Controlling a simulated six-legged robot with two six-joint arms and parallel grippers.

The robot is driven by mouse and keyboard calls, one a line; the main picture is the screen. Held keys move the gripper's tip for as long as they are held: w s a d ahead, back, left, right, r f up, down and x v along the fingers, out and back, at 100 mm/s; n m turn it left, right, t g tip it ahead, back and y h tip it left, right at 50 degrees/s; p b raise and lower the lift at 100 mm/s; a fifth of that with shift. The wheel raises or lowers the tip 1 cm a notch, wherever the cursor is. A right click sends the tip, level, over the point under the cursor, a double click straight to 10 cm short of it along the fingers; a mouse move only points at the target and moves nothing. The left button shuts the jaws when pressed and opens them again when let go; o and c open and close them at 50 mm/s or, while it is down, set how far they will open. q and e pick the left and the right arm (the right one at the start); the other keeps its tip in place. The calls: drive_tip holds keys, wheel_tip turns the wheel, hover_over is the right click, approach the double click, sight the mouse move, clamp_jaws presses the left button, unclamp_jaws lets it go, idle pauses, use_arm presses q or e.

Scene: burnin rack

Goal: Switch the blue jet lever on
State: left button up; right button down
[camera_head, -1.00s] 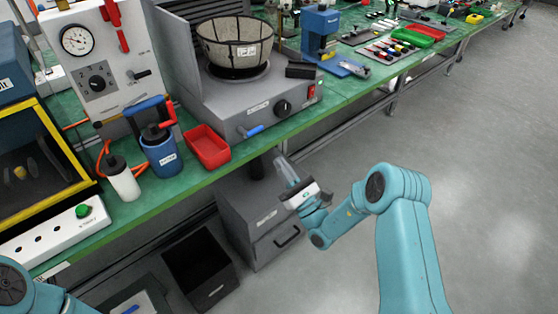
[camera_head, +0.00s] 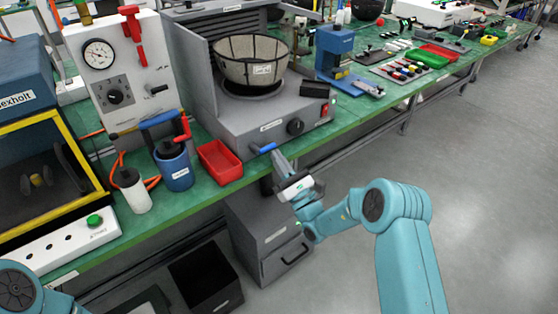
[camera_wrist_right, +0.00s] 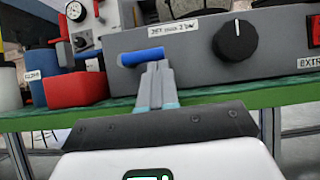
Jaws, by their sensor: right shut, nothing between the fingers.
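The blue jet lever (camera_head: 263,149) sits low on the front of a grey unit (camera_head: 240,120). In the right wrist view the blue lever (camera_wrist_right: 141,57) lies roughly level, under a label that reads "JET". My right gripper (camera_head: 276,156) is shut and empty, with its fingertips at the lever. In the wrist view the closed fingertips (camera_wrist_right: 157,66) overlap the lever's right end from below; I cannot tell whether they touch it. My left gripper is out of view; only part of my left arm shows at the lower left corner.
A black knob (camera_head: 295,127) and a red switch (camera_head: 325,110) sit right of the lever. A mesh basket (camera_head: 250,62) is on the unit. A red tray (camera_head: 220,163) and a blue pot (camera_head: 174,168) stand left on the green bench. Open floor lies to the right.

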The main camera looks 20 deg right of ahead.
drive_tip(key=shift+d+r+n+g+y, duration=0.15)
drive_tip(key=shift+n+g+y, duration=0.5)
drive_tip(key=shift+n, duration=0.75)
drive_tip(key=shift+n+y+b, duration=0.4)
drive_tip(key=shift+n+y, duration=0.35)
drive_tip(key=shift+n, duration=0.15)
wheel_tip(320, 180, up, 7)
drive_tip(key=a+n+g+y+b, duration=0.1)
drive_tip(key=n+g+b, duration=0.8)
drive_tip(key=n, duration=1.1)
drive_tip(key=shift+s+a+r+g+y, duration=0.2)
drive_tip(key=shift+g+y, duration=0.7)
drive_tip(key=shift+g, duration=0.35)
